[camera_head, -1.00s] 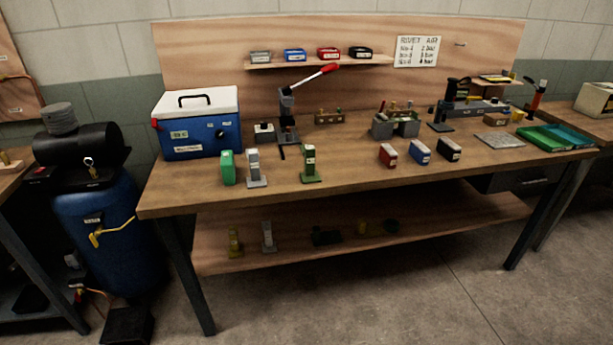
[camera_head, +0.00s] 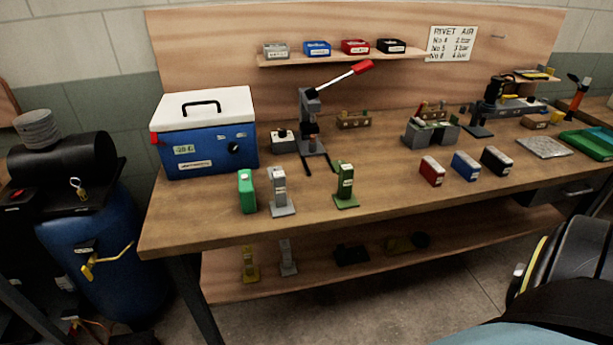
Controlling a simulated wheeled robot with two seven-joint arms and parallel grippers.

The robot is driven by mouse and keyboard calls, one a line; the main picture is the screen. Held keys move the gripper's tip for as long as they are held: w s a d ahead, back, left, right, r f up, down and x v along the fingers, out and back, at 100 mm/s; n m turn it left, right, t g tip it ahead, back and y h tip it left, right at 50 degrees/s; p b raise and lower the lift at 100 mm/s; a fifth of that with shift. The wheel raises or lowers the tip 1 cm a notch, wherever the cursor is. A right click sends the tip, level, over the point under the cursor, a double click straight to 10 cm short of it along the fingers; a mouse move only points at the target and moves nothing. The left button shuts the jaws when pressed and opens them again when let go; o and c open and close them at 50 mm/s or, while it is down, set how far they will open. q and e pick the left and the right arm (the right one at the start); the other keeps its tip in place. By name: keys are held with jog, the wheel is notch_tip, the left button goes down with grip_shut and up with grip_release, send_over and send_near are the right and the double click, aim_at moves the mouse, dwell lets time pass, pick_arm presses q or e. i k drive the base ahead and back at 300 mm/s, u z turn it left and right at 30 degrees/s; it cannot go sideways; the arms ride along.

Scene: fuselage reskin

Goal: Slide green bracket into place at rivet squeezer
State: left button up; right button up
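A green bracket (camera_head: 346,186) stands upright on its foot near the front edge of the workbench, with a pale label on it. The likely rivet squeezer (camera_head: 312,125), a dark press with a long lever and red handle, stands behind it towards the backboard. A grey bracket (camera_head: 279,192) of like shape stands to the left of the green one. A bright green block (camera_head: 247,191) stands left of that. Neither gripper is in view. A dark rounded part at the lower right seems to be part of my own body.
A blue cooler (camera_head: 210,145) with a white lid stands at the bench's left. Red (camera_head: 432,171), blue (camera_head: 465,165) and black (camera_head: 496,160) boxes stand to the right of the green bracket. The bench top (camera_head: 390,192) is clear between.

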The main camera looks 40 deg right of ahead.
aim_at(345, 198)
jog(key=z, duration=0.4)
jog(key=i, duration=0.85)
jog(key=z, duration=0.65)
